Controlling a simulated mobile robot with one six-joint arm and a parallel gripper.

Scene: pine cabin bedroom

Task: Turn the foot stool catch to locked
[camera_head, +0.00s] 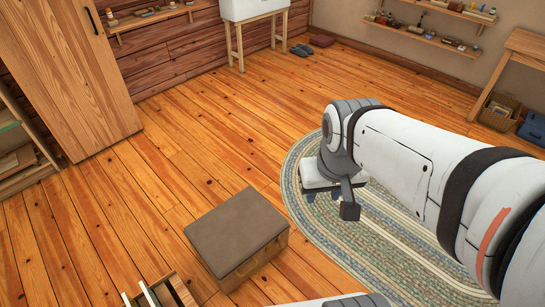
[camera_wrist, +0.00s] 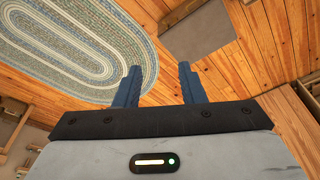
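The foot stool (camera_head: 238,228) is a low wooden box with a padded grey-brown top, standing on the plank floor left of my arm in the head view. A light wooden fitting (camera_head: 258,262) shows on its front side; I cannot tell whether it is the catch or how it is set. In the wrist view a brown panel that looks like the stool top (camera_wrist: 197,28) lies beyond the fingers. My gripper (camera_wrist: 160,67) has its two blue fingers apart with nothing between them. It hangs in the air, clear of the stool; in the head view its fingers are not clearly seen.
An oval braided rug (camera_head: 350,235) lies right of the stool under my arm. An open wooden container (camera_head: 165,292) stands close to the stool at the lower left. A tall wardrobe (camera_head: 70,75) stands at the upper left. The floor behind the stool is clear.

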